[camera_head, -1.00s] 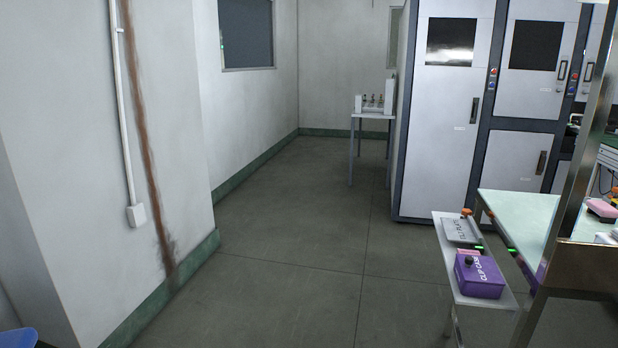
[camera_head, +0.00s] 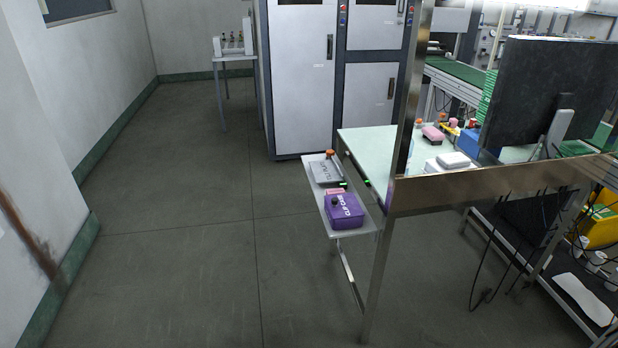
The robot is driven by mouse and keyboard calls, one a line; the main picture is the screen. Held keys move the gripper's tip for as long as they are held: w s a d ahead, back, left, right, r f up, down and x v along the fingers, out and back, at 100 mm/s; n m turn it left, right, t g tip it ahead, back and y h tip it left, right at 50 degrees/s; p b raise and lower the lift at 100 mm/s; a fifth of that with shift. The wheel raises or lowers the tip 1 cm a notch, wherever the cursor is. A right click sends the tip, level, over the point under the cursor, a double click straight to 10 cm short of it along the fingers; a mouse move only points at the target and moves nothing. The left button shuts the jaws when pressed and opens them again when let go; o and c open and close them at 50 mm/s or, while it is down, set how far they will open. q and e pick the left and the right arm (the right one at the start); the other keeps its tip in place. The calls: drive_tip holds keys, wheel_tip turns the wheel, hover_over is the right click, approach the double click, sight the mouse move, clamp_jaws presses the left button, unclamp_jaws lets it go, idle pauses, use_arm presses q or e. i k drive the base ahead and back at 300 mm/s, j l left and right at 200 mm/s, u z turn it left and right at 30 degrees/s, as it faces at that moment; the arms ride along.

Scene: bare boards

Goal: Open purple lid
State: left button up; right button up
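A purple case (camera_head: 345,212) with its purple lid (camera_head: 344,203) on sits at the near end of a narrow white side shelf (camera_head: 336,233). The lid looks shut. A grey plate-like case (camera_head: 325,172) with lettering lies behind it on the same shelf, with a small pink item (camera_head: 335,191) between them. Neither of my grippers is in view.
A metal post (camera_head: 388,235) stands just right of the shelf, joined to a workbench (camera_head: 370,150) carrying a monitor (camera_head: 545,95). Tall grey cabinets (camera_head: 302,85) stand behind. The floor (camera_head: 200,240) left of the shelf is clear.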

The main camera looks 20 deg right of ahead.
sight(344, 206)
drive_tip(key=z, duration=0.45)
drive_tip(key=i+z, duration=0.1)
drive_tip(key=z, duration=0.85)
drive_tip(key=i+j+z, duration=0.1)
drive_tip(key=z, duration=0.4)
drive_tip(key=i+j+z, duration=0.2)
drive_tip(key=j+z, duration=0.3)
drive_tip(key=j, duration=0.15)
drive_tip(key=i+j+z, duration=0.1)
drive_tip(key=j+z, duration=0.35)
drive_tip(key=j, duration=0.2)
drive_tip(key=j+z, duration=0.5)
drive_tip(key=j, duration=0.2)
